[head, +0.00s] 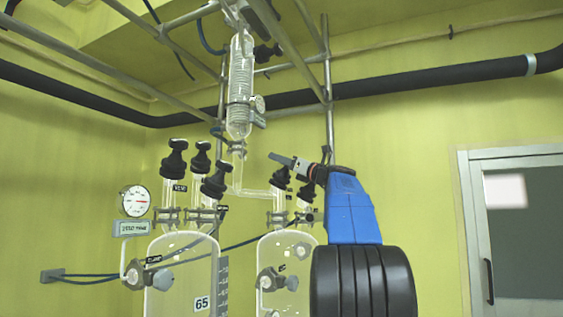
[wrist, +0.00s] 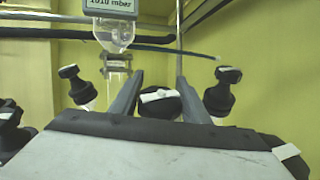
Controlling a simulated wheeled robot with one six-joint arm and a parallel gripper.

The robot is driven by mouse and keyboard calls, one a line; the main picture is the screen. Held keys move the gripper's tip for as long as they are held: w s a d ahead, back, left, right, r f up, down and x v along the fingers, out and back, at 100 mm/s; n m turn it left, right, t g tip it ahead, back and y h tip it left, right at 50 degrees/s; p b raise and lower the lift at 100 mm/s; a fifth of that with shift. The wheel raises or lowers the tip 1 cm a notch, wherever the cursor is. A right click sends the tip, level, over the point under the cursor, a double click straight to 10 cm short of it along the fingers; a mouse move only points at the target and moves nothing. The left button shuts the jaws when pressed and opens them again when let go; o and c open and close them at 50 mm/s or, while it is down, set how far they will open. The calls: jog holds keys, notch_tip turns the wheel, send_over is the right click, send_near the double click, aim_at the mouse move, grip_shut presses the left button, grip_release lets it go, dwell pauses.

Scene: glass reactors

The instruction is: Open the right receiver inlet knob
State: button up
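The right receiver (head: 286,262) is a clear glass vessel with several black-capped necks on top. One black knob (head: 281,176) stands over its left neck, and another knob (head: 306,192) stands farther right, partly behind my arm. The labels there are too small to read. My gripper (head: 281,160) is above these necks, pointing left. In the wrist view its two grey fingers (wrist: 158,85) are spread, with a black knob (wrist: 160,104) with a white mark on top between them. I cannot tell whether the fingers touch it.
In the wrist view, other black knobs stand left (wrist: 76,84) and right (wrist: 221,91) of the fingers. The left receiver (head: 185,265), marked 65, has several knobs. A glass condenser (head: 239,85) and metal rods hang above. A round gauge (head: 135,201) is at left.

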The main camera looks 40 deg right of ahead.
jog(key=c, duration=0.5)
jog(key=shift+n+y, duration=0.3)
jog(key=shift+y, duration=0.1)
jog(key=shift+a+n+y, duration=0.25)
jog(key=shift+n+y, duration=0.75)
jog(key=shift+y, duration=0.1)
jog(key=o, duration=1)
jog(key=shift+o, duration=0.2)
